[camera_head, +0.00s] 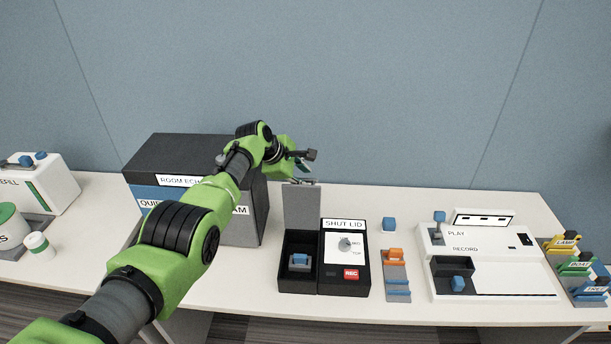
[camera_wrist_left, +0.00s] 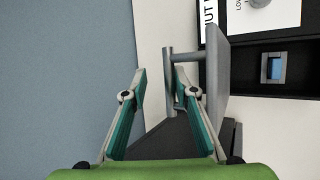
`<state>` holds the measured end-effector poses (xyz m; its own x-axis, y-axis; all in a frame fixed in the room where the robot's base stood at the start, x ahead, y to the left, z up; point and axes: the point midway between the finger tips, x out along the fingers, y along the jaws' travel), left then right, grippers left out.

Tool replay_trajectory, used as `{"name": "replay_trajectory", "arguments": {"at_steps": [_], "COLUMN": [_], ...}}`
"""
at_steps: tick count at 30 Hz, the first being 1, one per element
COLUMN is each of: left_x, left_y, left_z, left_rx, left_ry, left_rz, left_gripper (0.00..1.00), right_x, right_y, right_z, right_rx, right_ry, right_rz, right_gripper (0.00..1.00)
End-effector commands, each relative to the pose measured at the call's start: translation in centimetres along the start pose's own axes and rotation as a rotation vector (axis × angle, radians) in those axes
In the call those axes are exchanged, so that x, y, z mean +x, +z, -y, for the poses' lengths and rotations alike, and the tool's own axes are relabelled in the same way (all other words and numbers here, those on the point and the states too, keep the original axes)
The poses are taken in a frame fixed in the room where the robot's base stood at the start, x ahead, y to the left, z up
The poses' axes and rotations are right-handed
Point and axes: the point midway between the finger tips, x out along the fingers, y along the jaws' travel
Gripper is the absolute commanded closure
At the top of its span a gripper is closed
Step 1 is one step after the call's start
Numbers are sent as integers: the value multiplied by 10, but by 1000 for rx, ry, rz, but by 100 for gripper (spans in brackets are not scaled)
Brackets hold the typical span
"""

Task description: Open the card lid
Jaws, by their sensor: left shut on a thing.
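The card lid (camera_head: 301,207) is a grey panel standing upright at the back of a black box (camera_head: 283,277). The box is open on top, and a blue block in a grey holder (camera_head: 299,261) shows inside. My left gripper (camera_head: 308,158) is at the lid's top edge. In the left wrist view my left gripper (camera_wrist_left: 160,72) has its fingers on either side of the lid's grey handle bar (camera_wrist_left: 170,60) and is shut on it. The lid (camera_wrist_left: 215,75) also shows there, edge-on. My right gripper is not in view.
A black unit (camera_head: 343,283) labelled SHUT LID, with a dial and red REC button, adjoins the box. A large dark box (camera_head: 180,150) stands close behind my left arm. A white play/record device (camera_head: 485,285) is at right. The table behind the black unit is mostly clear.

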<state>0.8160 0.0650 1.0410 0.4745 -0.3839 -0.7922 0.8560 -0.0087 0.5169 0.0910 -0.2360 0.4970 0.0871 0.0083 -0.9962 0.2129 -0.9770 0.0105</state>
Motion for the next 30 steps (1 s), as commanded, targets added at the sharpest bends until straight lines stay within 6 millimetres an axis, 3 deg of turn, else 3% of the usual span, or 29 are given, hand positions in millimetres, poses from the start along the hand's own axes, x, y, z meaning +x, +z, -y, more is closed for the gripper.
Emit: {"name": "replay_trajectory", "arguments": {"at_steps": [1, 3, 30], "left_x": [-18, -23, -69], "left_y": [-3, -3, -6], "left_z": [-24, -28, -59], "left_rx": [7, 8, 5], "left_ry": [41, 45, 31], "left_rz": [-9, -9, -4], "left_gripper": [85, 85, 85], "right_x": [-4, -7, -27], "right_y": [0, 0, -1], "right_z": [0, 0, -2], "right_rx": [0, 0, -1], "right_ry": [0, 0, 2], "right_rz": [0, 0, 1], "right_gripper": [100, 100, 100]}}
